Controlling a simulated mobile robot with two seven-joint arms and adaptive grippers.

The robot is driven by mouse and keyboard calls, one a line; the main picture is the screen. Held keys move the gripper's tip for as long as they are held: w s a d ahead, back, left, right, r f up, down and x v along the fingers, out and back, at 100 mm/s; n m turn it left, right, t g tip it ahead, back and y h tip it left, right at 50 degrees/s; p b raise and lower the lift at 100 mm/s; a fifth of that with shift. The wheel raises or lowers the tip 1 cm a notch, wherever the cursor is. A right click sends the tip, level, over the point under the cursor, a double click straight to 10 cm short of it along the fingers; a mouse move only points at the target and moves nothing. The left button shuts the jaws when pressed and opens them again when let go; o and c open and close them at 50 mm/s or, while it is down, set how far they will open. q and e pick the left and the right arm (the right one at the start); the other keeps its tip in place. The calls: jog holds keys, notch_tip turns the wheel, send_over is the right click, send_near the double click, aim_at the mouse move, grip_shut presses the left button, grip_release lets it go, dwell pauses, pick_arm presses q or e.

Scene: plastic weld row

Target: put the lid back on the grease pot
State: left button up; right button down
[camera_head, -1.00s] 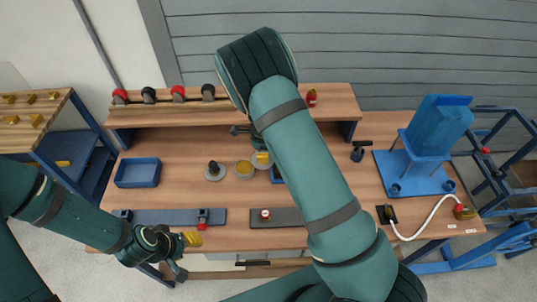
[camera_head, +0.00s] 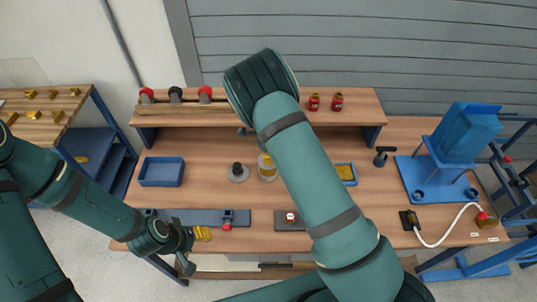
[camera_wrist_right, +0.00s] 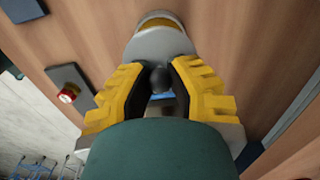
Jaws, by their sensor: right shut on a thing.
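My right gripper (camera_wrist_right: 160,88) is shut on the dark round knob (camera_wrist_right: 160,78) of a grey disc-shaped lid (camera_wrist_right: 160,45) in the right wrist view. The lid is held in front of the grease pot (camera_wrist_right: 158,22), hiding part of it; I cannot tell whether they touch. In the head view the pot (camera_head: 267,172) stands mid-table, and my right arm hides most of that gripper and the lid. My left gripper (camera_head: 202,234) is at the table's front edge, near a grey strip; its finger opening is unclear.
A blue bin (camera_head: 162,171) is further left, and a blue tray with yellow contents (camera_head: 346,173) is right of my arm. A raised shelf (camera_head: 350,103) runs along the back.

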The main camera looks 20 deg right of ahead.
notch_tip(320, 180, down, 3)
jog(key=shift+f+b, duration=0.2)
jog(key=shift+b, duration=0.95)
jog(key=shift+f+b, duration=0.5)
jog(key=shift+f, duration=0.45)
jog(key=shift+f, duration=0.1)
dwell(0.8)
jog(key=shift+c, duration=1.6)
grip_release()
jog(key=shift+r+p, duration=2.6)
jog(key=shift+r, duration=0.9)
